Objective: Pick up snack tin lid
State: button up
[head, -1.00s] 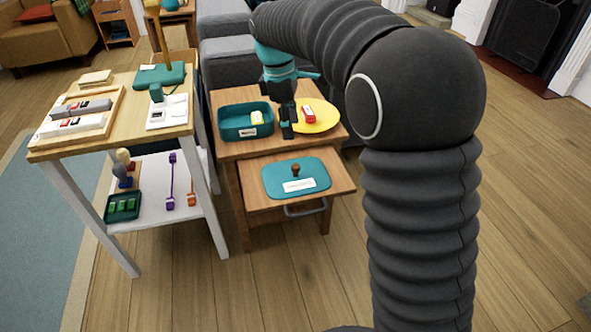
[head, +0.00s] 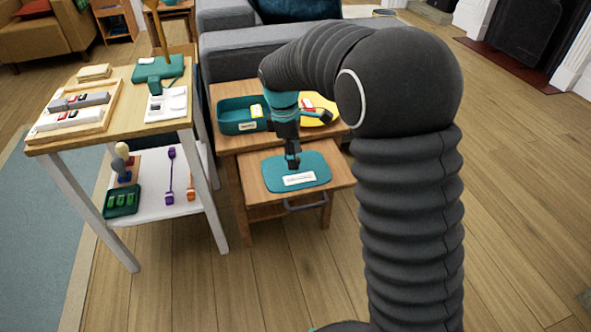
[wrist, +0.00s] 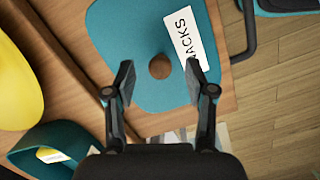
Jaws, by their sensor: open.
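The snack tin lid (head: 316,171) is a teal, rounded rectangular lid with a white label and a brown knob. It lies flat on the pulled-out drawer or shelf of the small wooden table. In the wrist view the lid (wrist: 130,30) shows its label reading "ACKS" and its round knob (wrist: 160,67). My gripper (head: 293,166) is above the lid at the knob in the head view, hiding the knob there. In the wrist view my gripper (wrist: 163,82) is open, with the knob between and slightly beyond its fingertips. I cannot tell the remaining height.
A teal open tin (head: 232,127) with a yellow item and a yellow plate (head: 322,120) with a red item stand on the tabletop behind. A two-level white-legged table (head: 130,127) holding several items stands close on the left. Floor in front is clear.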

jog(key=shift+d+f, duration=0.15)
jog(key=shift+f, duration=1)
grip_shut()
jog(key=shift+r, duration=0.15)
